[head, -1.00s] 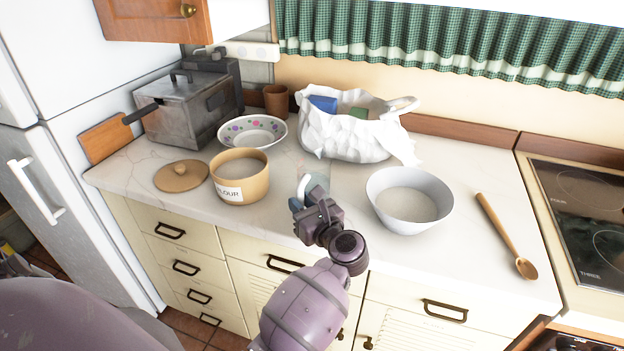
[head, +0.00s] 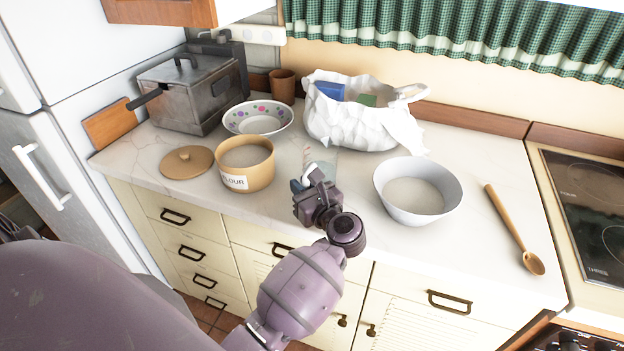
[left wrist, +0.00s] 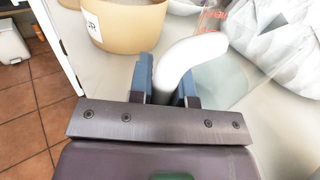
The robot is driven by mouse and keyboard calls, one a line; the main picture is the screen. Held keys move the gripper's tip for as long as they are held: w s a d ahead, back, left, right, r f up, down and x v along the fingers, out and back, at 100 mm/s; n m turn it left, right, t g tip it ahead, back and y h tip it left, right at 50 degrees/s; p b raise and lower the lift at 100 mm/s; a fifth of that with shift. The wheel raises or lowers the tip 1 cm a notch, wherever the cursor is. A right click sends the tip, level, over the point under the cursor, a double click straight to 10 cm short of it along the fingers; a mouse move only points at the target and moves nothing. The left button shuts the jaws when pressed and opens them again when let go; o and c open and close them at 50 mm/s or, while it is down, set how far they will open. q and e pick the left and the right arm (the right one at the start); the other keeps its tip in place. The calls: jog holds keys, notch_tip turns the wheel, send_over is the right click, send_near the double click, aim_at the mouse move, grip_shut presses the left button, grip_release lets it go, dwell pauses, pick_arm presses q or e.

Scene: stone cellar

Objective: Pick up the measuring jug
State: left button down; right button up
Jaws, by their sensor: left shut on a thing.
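The measuring jug (head: 324,160) is clear, with a white handle and red markings that show in the left wrist view. It is at the front of the worktop, between the flour pot and the white bowl. My left gripper (head: 303,185) is at its handle. In the left wrist view the blue fingers of the gripper (left wrist: 168,82) are shut on the white handle (left wrist: 180,58), one on each side. The gripper hides part of the jug in the head view. I cannot tell whether its base touches the worktop. My right gripper is not in view.
The flour pot (head: 246,177) stands close on the left, its lid (head: 187,162) beyond. The white bowl (head: 417,192) is on the right, the white bag (head: 350,122) behind. A wooden spoon (head: 513,228) lies near the hob (head: 590,200). The worktop's front edge is close.

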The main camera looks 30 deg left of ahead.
pick_arm(q)
jog(key=shift+r, duration=0.15)
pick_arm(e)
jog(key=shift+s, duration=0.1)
pick_arm(q)
jog(key=shift+r, duration=0.3)
notch_tip(320, 180, up, 19)
jog(key=p, duration=0.1)
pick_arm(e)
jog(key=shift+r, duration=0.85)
pick_arm(q)
jog(key=c, duration=1.7)
grip_release()
jog(key=shift+r, duration=0.1)
grip_shut()
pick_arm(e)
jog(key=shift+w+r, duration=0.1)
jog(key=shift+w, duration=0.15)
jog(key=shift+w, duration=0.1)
